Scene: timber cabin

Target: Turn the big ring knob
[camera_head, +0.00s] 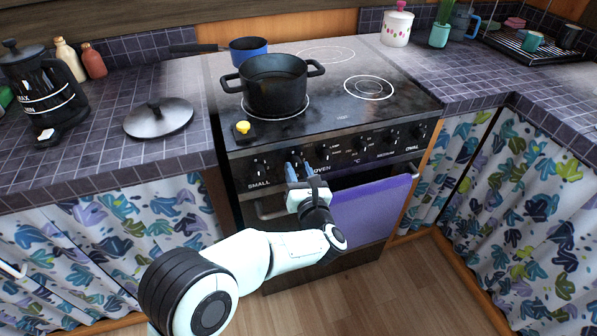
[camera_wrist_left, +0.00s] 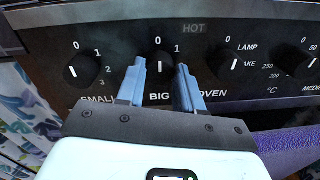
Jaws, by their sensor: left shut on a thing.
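The big ring knob (camera_wrist_left: 159,64) is a round black knob above the word BIG on the stove's front panel, between the SMALL knob (camera_wrist_left: 83,71) and the OVEN knob (camera_wrist_left: 231,65). Its white mark stands about upright, toward the 0. My left gripper (camera_head: 298,168) reaches the panel from the front, and its blue fingers are shut on the big ring knob, one on each side. In the head view the fingers largely hide the knob. My right gripper is not in view.
A black pot (camera_head: 272,92) stands on the front left ring, with a blue pan (camera_head: 248,48) behind it. A purple towel (camera_head: 368,212) hangs on the oven handle, right of my gripper.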

